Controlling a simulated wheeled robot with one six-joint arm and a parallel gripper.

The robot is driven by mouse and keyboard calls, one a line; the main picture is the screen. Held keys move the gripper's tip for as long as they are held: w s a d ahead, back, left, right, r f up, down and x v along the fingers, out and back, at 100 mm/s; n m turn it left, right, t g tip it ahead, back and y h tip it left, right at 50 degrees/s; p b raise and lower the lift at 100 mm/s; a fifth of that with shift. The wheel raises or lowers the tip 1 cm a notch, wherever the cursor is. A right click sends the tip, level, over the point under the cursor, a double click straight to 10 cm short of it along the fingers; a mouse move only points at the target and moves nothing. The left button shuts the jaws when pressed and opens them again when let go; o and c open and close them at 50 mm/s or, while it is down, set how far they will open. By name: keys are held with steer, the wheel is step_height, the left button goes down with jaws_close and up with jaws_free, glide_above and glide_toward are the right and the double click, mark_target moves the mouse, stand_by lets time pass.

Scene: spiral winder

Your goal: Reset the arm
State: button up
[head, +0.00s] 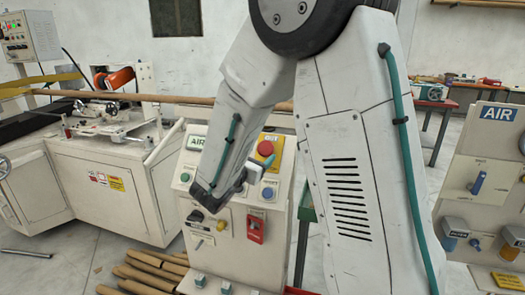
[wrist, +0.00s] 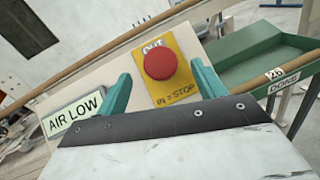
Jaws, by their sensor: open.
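My gripper (wrist: 161,72) is open, its two teal fingers apart with nothing held between them. In the wrist view a red mushroom button (wrist: 160,61) on a yellow plate marked OUT and IN = STOP shows between the fingers. I cannot tell how far the fingertips are from it. In the head view the same red button (head: 265,148) is on the upper part of the cream control panel (head: 258,229). My arm hangs bent in front of this panel and hides part of it. The fingers are mostly hidden there.
An AIR LOW sign (wrist: 75,114) is left of the button. A green tray (wrist: 256,62) stands at the right in the wrist view. A second AIR panel (head: 489,175) is at the far right. A cream machine (head: 112,190) stands left. Wooden rods (head: 140,275) lie on the floor.

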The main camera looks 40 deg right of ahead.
steer(key=shift+v, duration=1)
steer(key=s+f+m+g+y, duration=0.3)
steer(key=s+m+g+y, duration=0.2)
steer(key=s+m+g, duration=1.05)
steer(key=s+a+r+m+t+y, duration=0.2)
steer(key=s+a+m+t+y, duration=0.1)
steer(key=s, duration=0.4)
steer(key=s+a+r+m+t+y, duration=0.3)
steer(key=s+a+t+y, duration=0.2)
steer(key=s+a+y, duration=0.2)
steer(key=shift+s+a+r+y, duration=0.3)
steer(key=shift+s+a+y, duration=0.1)
steer(key=shift+a, duration=0.05)
